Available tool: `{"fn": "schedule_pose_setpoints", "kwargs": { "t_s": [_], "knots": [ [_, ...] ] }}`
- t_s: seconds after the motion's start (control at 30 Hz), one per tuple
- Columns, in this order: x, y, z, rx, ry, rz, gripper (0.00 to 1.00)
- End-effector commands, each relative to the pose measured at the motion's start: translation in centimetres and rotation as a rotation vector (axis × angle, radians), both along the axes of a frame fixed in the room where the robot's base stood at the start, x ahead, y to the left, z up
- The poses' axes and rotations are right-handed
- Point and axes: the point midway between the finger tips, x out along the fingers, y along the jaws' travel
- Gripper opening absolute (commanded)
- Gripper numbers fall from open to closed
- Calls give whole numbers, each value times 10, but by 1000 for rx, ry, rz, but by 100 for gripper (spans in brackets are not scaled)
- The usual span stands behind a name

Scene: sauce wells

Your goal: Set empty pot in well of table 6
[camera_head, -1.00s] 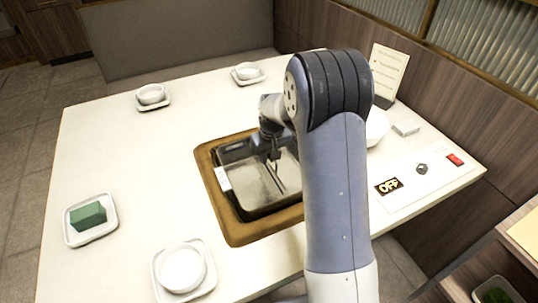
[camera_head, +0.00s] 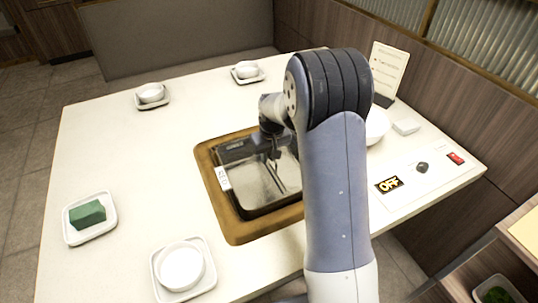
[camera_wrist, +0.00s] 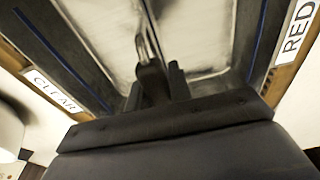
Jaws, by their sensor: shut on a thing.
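The empty pot (camera_head: 262,188) is a shiny metal vessel with a divider across its middle. It lies within the wood-rimmed well (camera_head: 238,231) in the white table (camera_head: 130,150). I cannot tell if it rests fully on the well's floor. My gripper (camera_head: 274,157) is over the pot and shut on its divider. In the wrist view my gripper (camera_wrist: 158,82) closes around the divider, with bare metal pot floor (camera_wrist: 200,35) on both sides. Dark well walls with blue lines flank the pot. The wooden rim bears a CLEAR label (camera_wrist: 54,90) and a RED label (camera_wrist: 297,30).
A green block (camera_head: 88,214) lies on a left plate. An OFF display (camera_head: 389,184), knob (camera_head: 421,168) and menu stand (camera_head: 388,70) are at right.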

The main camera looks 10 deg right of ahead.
Motion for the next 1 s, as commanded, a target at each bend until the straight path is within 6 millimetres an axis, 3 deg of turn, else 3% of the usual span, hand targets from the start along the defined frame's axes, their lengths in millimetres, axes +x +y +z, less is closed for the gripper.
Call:
{"fn": "schedule_pose_setpoints", "kwargs": {
  "t_s": [0.07,0.1,0.3,0.4,0.57,1.0],
  "knots": [
    [0,0,-1,0,0,0,0],
    [0,0,-1,0,0,0,22],
    [0,0,-1,0,1,0,39],
    [-1,0,-1,0,2,0,45],
    [-2,0,-3,0,6,0,47],
    [-1,0,-2,0,3,0,82]
  ]
}}
